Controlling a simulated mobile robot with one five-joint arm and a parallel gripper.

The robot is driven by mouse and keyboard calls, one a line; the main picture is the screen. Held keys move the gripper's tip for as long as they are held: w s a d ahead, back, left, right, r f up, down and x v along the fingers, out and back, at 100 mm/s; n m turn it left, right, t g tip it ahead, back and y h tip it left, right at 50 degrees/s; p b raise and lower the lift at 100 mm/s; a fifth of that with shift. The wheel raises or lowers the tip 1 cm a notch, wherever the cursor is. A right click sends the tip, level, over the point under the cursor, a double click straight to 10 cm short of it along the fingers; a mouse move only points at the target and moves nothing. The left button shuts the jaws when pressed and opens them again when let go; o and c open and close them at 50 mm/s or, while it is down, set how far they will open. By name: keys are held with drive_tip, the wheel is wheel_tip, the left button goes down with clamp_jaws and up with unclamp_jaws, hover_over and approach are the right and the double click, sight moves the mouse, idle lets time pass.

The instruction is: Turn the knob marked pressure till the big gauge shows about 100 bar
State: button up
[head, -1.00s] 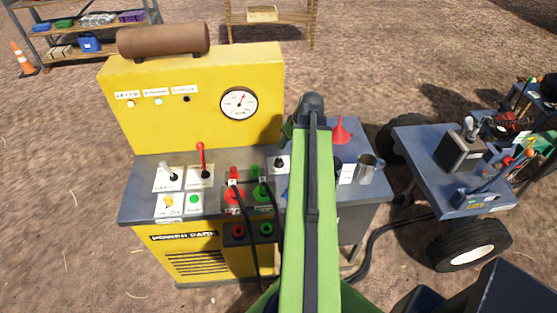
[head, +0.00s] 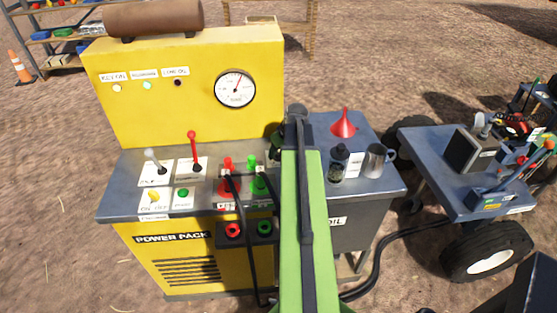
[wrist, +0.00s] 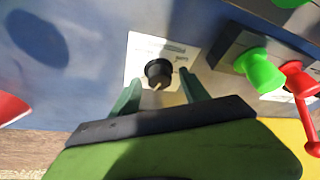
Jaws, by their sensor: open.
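The black knob (wrist: 158,73) sits on a white label plate (wrist: 137,57) in the wrist view; the plate's print is too blurred to read. My gripper (wrist: 160,94) is open. Its two green fingers stand either side of the knob's near edge, and I cannot tell whether they touch it. In the head view my green arm hides the knob and most of the gripper. The big gauge (head: 236,89) is a round white dial on the yellow panel (head: 140,115). Its needle points up and slightly right; the numbers are too small to read.
Red (head: 193,147) and grey (head: 153,160) levers stand further left on the bench. A red funnel (head: 343,126), a dark bottle (head: 339,162) and a metal mug (head: 377,160) stand to the right.

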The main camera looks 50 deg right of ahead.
clamp_jaws()
drive_tip(key=shift+a, duration=0.15)
idle(0.4)
drive_tip(key=shift+n, duration=0.3)
